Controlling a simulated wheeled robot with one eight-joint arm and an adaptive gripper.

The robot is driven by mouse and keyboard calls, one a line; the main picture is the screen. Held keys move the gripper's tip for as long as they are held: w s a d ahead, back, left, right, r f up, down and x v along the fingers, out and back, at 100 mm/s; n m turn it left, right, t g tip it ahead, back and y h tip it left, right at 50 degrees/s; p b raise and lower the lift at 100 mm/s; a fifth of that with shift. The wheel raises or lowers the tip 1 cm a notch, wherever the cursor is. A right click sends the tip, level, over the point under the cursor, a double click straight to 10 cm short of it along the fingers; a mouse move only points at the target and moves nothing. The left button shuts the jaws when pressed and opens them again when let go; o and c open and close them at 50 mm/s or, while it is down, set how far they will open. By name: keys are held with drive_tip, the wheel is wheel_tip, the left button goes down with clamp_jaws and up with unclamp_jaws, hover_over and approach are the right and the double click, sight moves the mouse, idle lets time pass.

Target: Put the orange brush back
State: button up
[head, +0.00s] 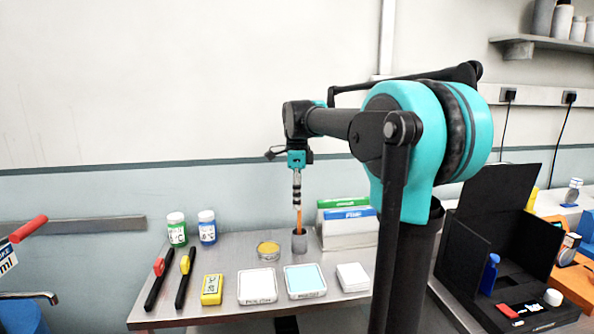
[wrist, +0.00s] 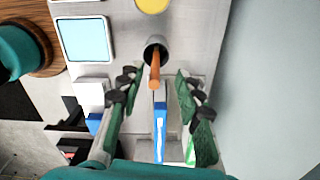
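The orange brush (head: 299,217) stands upright in a small dark grey cup (head: 299,243) on the metal table. In the wrist view the orange brush (wrist: 155,72) sticks out of the cup (wrist: 157,43), its lower end hidden inside. My gripper (head: 297,200) is above the cup, pointing down, at the brush's upper end. In the wrist view my gripper (wrist: 155,82) is open, its two fingers well apart, one on each side of the brush. I see no finger touching it.
Green and blue boxes (head: 350,213) stand close behind and right of the cup. Two jars (head: 177,230) stand at the left; a black open case (head: 500,230) is at the right.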

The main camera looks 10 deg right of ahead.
wheel_tip(320, 180, up, 10)
idle(0.3)
